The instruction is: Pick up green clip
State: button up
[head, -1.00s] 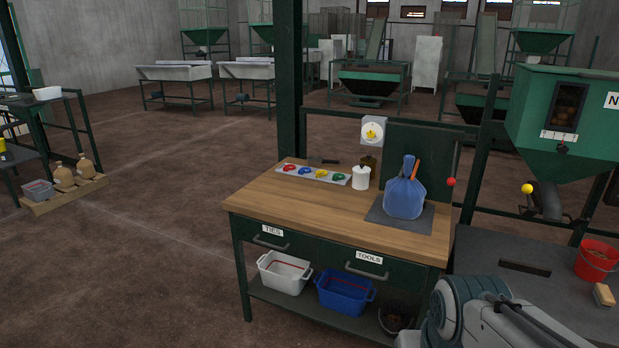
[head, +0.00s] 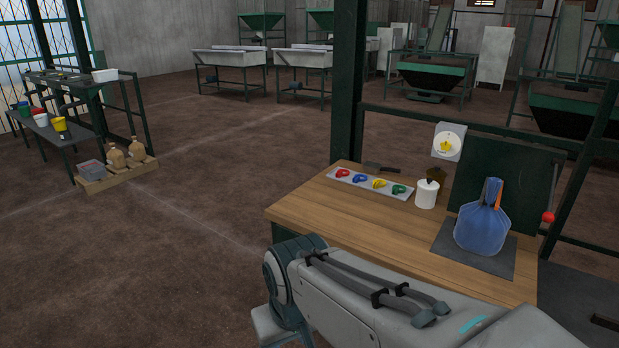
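The green clip (head: 398,189) lies at the right end of a pale strip tray (head: 359,186) on the wooden workbench (head: 325,208). Beside it in the same row are a yellow clip (head: 379,184), a blue clip (head: 361,179) and a red clip (head: 343,174). My arm reaches across the bottom of the head view, in front of the bench. My gripper itself does not show.
A white cylindrical container (head: 426,194) stands just right of the green clip. A tied blue bag (head: 482,226) sits on a dark mat (head: 447,236) further right. A dark-handled tool (head: 381,168) lies behind the tray. A dark post (head: 349,90) rises behind the bench.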

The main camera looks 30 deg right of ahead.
aim_at(396, 188)
jog(key=z, duration=0.05)
jog(key=i, duration=1.2)
jog(key=z, duration=1.2)
jog(key=i, duration=0.75)
jog(key=z, duration=0.8)
